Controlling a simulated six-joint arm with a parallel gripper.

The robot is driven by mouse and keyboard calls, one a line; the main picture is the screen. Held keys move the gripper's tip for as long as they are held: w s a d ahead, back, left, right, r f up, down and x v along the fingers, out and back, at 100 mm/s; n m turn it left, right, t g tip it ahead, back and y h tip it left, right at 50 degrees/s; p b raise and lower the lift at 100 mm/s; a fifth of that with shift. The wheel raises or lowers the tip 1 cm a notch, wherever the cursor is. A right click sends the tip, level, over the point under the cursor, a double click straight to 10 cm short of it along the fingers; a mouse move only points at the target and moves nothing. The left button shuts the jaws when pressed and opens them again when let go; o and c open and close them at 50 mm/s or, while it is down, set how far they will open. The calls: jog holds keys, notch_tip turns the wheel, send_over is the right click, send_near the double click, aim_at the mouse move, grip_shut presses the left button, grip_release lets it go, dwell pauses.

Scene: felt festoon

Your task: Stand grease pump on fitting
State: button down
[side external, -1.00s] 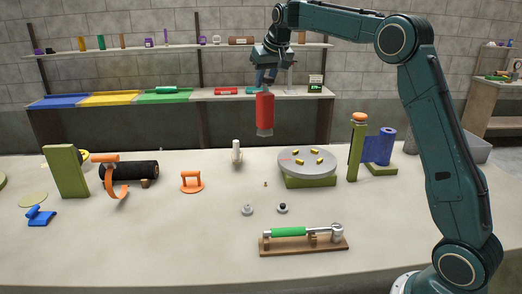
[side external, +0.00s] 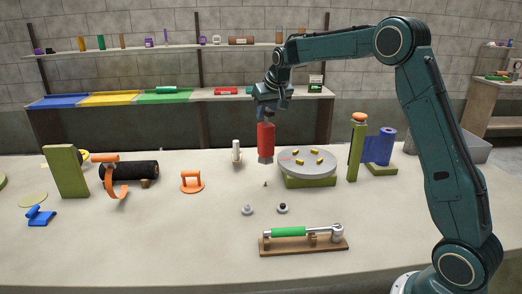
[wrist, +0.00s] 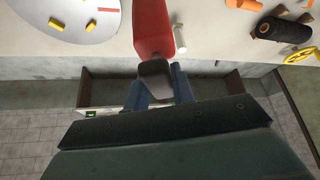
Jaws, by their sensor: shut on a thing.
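The red grease pump (side external: 266,139) hangs upright from my gripper (side external: 267,115), with a grey end at its bottom. My gripper is shut on its top and holds it above the table, left of the round grey turntable. In the wrist view the red pump (wrist: 152,28) reaches away from the blue fingers of my gripper (wrist: 158,92), with a dark grey block between them. A tiny upright nub (side external: 265,184), perhaps the fitting, stands on the table below the pump; a clear gap lies between them. I cannot make out the nub in the wrist view.
The turntable (side external: 292,163) with yellow blocks is close on the right. A white upright peg (side external: 237,152) stands to the left. Two small knobs (side external: 247,210) (side external: 283,208) and a green-handled tool on a wooden board (side external: 303,247) lie in front. The table around the nub is clear.

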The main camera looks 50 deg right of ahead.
aim_at(266, 140)
jog(key=shift+f, duration=2.8)
jog(key=shift+f, duration=2.3)
jog(key=c, duration=1.2)
grip_release()
